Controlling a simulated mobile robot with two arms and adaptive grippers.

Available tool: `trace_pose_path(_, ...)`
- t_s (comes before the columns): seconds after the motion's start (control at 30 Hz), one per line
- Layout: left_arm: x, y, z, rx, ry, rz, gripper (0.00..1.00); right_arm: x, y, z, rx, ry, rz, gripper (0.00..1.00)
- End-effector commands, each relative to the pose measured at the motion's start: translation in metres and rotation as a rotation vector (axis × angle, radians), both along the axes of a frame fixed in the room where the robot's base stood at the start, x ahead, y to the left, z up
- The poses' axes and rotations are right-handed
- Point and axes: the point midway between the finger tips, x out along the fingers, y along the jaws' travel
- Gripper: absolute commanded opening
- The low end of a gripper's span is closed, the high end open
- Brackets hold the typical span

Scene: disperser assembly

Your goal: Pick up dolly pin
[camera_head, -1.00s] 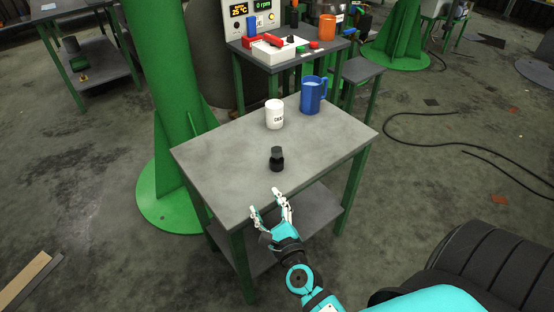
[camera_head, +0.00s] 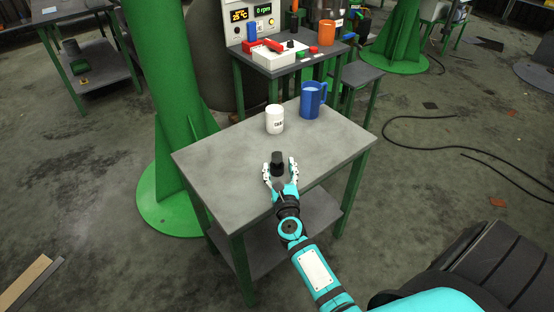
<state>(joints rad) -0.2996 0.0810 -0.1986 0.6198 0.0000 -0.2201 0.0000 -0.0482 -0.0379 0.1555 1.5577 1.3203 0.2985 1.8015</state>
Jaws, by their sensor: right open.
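The dolly pin, a small black piece (camera_head: 277,161), stands upright on the grey table (camera_head: 215,160) near its front middle. My right gripper (camera_head: 280,168) is open, with its white fingers on the left and right sides of the black piece. I cannot tell whether the fingers touch it. The gripper hides the lower part of the piece. My left gripper is not in view.
A white labelled cup (camera_head: 275,119) and a blue jug (camera_head: 312,101) stand behind the black piece on the same table. A green column (camera_head: 170,90) rises close to the table's left side. The table's left and right parts are clear.

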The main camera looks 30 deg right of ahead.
Motion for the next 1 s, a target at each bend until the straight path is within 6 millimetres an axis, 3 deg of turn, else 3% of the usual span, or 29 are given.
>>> trace_pose_path(0.33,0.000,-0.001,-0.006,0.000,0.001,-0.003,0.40,0.040,-0.020,-0.003,0.000,-0.001,0.001,0.58)
trace_pose_path(0.67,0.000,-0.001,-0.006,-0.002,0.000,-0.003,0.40,0.046,-0.023,-0.003,0.000,0.000,0.001,0.56)
trace_pose_path(1.0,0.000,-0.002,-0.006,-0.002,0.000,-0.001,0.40,0.046,-0.023,-0.003,0.000,0.000,0.001,0.12)
